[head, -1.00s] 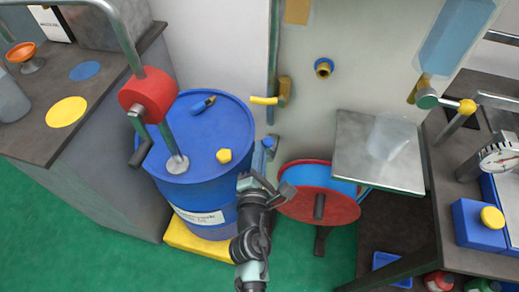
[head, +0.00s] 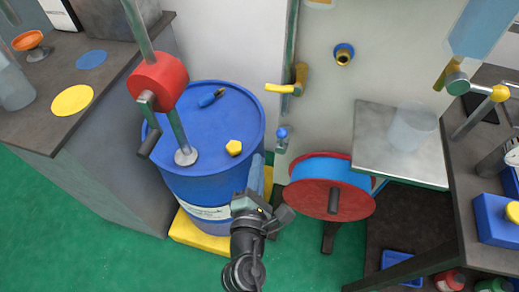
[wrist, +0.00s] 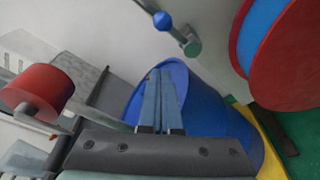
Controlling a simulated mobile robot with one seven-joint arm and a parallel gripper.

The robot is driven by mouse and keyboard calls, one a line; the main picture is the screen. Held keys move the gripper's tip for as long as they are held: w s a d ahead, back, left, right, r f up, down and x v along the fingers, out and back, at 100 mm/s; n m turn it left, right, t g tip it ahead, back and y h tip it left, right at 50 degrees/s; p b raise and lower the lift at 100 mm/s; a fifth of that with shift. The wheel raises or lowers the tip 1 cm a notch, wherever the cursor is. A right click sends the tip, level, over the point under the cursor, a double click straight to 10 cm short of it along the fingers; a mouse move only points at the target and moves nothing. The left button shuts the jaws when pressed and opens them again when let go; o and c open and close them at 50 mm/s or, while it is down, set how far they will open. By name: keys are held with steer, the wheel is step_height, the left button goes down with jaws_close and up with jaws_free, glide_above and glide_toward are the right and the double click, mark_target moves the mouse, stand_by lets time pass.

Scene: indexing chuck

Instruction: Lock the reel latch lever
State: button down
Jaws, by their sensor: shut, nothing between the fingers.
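The reel (head: 335,170), with red flanges and a blue drum, stands low by the pale panel, right of the drum barrel. The lever knob (wrist: 162,20) and part of the reel (wrist: 285,50) show in the wrist view. My gripper (head: 257,160) is shut and empty, left of and below the lever, apart from it. Its fingers (wrist: 160,76) lie together before the barrel.
A blue barrel (head: 215,125) with a red-bodied crank pump (head: 158,82) stands left of my gripper on a yellow base (head: 195,235). A yellow-handled valve (head: 282,88) is above the lever. A metal shelf (head: 395,150) juts out right of the reel. Green floor is free in front.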

steer(key=s, duration=0.3)
steer(key=shift+s+a+r, duration=0.15)
steer(key=shift+a+r, duration=0.05)
steer(key=shift+a, duration=0.1)
stand_by(0.3)
steer(key=w+d+r+m+t+h, duration=0.1)
steer(key=w+r+m+t, duration=0.2)
steer(key=r+m, duration=0.9)
steer(key=w+d+r+m+t+h, duration=0.1)
steer(key=w+r+m+t, duration=0.25)
steer(key=r, duration=1.75)
steer(key=s+a+r+m+t+y+p, duration=0.1)
steer(key=s+r+m+p, duration=0.1)
steer(key=r, duration=0.9)
steer(key=s+a+r+m+t+y+p, duration=0.1)
steer(key=s+r+p, duration=0.4)
steer(key=r, duration=0.7)
steer(key=s+a+r+m+t+y+p, duration=0.1)
steer(key=s+r+m+p, duration=0.3)
steer(key=r, duration=0.8)
steer(key=shift+s+m+t+y+p, duration=0.25)
steer(key=shift+m+t+y+p, duration=0.2)
steer(key=shift+t+y+p, duration=0.35)
